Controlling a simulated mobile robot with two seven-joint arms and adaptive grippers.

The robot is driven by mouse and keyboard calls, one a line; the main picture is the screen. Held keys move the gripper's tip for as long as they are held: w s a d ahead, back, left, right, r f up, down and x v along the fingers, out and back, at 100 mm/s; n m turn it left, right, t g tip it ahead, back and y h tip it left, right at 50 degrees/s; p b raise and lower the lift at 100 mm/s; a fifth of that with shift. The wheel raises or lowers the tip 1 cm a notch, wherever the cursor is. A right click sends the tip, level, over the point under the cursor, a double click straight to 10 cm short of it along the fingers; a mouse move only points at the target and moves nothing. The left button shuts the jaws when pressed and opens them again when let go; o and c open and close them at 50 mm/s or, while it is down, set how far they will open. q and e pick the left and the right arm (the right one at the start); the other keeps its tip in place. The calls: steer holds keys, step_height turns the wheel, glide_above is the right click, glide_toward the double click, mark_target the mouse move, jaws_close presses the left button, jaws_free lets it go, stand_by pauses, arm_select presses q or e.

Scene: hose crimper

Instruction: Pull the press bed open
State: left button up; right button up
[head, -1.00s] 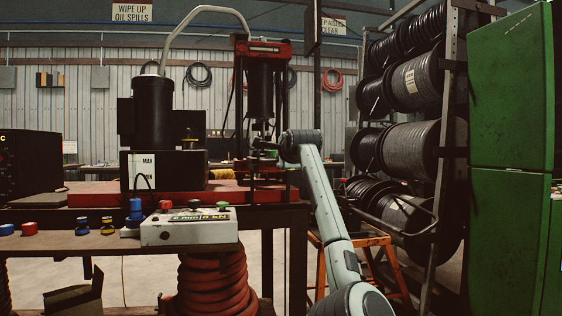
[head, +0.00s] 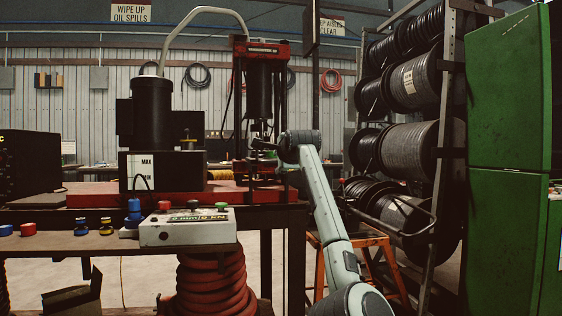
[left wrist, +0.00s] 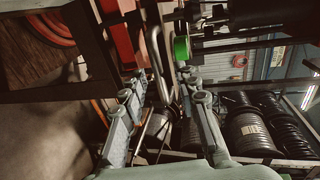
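The press (head: 262,88) stands on the bench in the head view, with a red top, a dark cylinder and upright posts. Its bed area (head: 266,185) is low between the posts, dark and partly hidden by my arm. My left gripper (head: 264,147) is at the right side of the press, small and dark there. In the left wrist view my left gripper (left wrist: 160,80) has its two grey fingers spread apart. A bent grey metal bar (left wrist: 155,48) shows between and beyond the fingertips; I cannot tell whether they touch it. My right gripper is in neither view.
A control box (head: 188,227) with buttons sits at the bench's front. A black pump (head: 153,112) stands left of the press. Hose reels (head: 411,146) on a rack and a green cabinet (head: 510,150) stand to the right.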

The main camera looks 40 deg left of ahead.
arm_select(q)
steer(key=v, duration=1.2)
